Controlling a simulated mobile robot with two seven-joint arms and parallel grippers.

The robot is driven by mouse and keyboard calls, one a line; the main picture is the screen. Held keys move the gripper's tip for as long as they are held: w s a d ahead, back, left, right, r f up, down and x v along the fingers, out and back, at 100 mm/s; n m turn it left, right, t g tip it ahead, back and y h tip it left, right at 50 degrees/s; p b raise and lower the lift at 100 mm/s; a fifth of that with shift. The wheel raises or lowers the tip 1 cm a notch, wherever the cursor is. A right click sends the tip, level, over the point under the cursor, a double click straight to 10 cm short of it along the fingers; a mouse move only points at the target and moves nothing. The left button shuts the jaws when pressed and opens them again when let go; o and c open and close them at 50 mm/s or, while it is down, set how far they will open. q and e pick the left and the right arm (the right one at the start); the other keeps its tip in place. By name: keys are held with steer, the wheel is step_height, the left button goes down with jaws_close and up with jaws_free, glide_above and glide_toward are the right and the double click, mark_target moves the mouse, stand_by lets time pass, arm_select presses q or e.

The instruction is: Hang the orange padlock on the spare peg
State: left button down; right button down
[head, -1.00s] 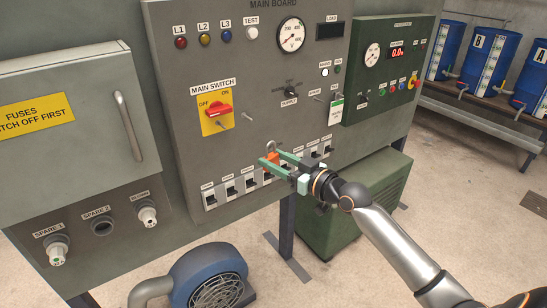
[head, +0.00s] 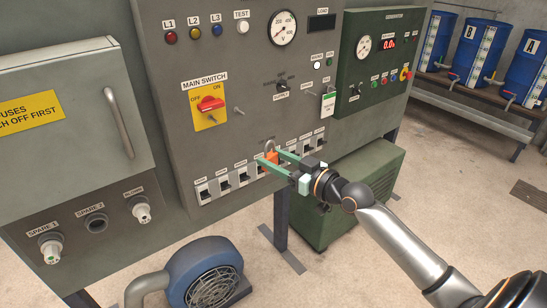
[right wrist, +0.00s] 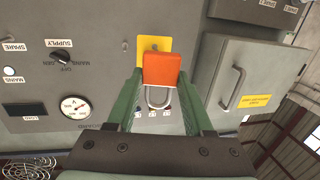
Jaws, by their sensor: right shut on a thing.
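The orange padlock (head: 270,162) is held between the green fingers of my right gripper (head: 268,157), in front of the row of breakers on the main board. Its shackle points up in the head view. The right wrist view shows the padlock's orange body (right wrist: 161,69) and pale shackle (right wrist: 158,98) between the fingers (right wrist: 161,85). A "SPARE" label (right wrist: 14,47) shows at the left of the right wrist view. In the head view a small peg (head: 312,94) stands beside a hanging tag, above and right of the padlock; its label is too small to read. My left gripper is out of view.
The red main switch (head: 210,104) has a bare peg (head: 239,111) beside it. Breakers (head: 224,181) line the board's lower edge. A green cabinet (head: 350,195) stands below; a blue blower (head: 205,272) is lower left.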

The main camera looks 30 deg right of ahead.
steer(key=shift+s, duration=0.15)
steer(key=shift+a+p+v, duration=0.15)
steer(key=shift+v, duration=0.8)
steer(key=shift+a+p+v, duration=0.2)
steer(key=shift+v, duration=0.7)
steer(key=shift+a+p+v, duration=0.15)
steer(key=shift+v, duration=0.8)
steer(key=shift+s+f, duration=0.1)
steer(key=shift+s, duration=0.05)
